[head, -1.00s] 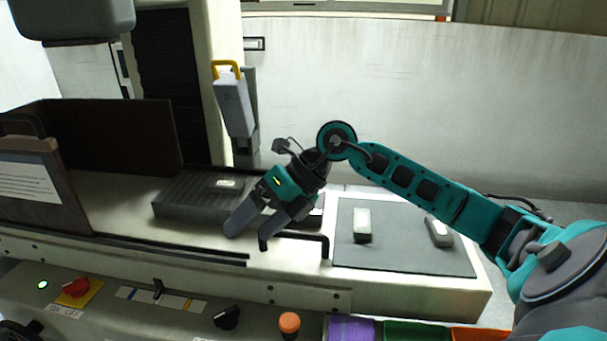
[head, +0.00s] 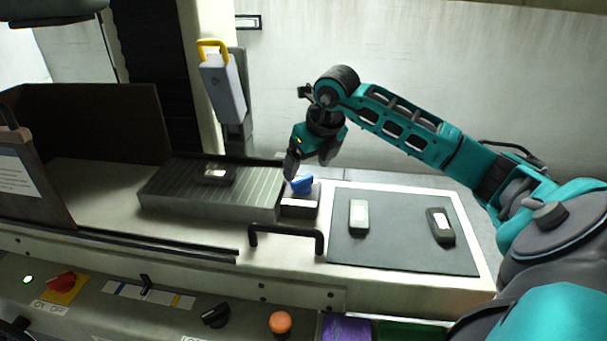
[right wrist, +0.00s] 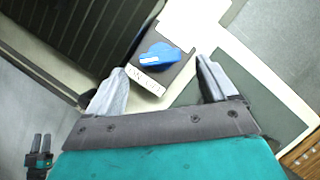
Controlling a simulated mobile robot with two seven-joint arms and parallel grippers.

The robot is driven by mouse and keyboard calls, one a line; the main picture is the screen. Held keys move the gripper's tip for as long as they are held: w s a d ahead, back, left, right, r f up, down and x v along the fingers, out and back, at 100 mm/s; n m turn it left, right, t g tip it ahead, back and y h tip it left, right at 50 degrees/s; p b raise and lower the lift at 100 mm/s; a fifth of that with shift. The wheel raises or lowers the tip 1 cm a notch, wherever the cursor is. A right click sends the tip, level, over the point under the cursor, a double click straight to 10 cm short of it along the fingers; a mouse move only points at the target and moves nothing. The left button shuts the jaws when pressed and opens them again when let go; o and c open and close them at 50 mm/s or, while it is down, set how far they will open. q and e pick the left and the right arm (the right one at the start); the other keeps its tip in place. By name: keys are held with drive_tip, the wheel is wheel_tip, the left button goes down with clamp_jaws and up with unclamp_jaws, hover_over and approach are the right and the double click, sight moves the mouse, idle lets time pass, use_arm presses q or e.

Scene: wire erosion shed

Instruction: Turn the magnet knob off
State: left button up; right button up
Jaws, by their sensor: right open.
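The blue magnet knob (head: 302,185) sits on a small dark block with a white label (head: 299,202), at the right end of the ribbed magnet plate (head: 205,196). In the right wrist view the blue knob (right wrist: 162,56) lies ahead of the fingers, roughly between their tips, with a pale mark on it. My right gripper (head: 308,168) points down just above the knob, open and empty. In the right wrist view its two fingers (right wrist: 162,78) stand wide apart, not touching the knob. My left gripper is not clearly seen in the head view.
A small part (head: 217,173) lies on the ribbed plate. Two more parts, one (head: 359,216) left and one (head: 440,225) right, lie on the dark mat (head: 400,258). A black handle (head: 287,232) stands in front. The control panel has a red switch (head: 62,282) and orange button (head: 280,322).

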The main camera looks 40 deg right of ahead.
sight(303, 178)
drive_tip(key=shift+x, duration=2.15)
drive_tip(key=shift+c, duration=0.2)
drive_tip(key=c, duration=1)
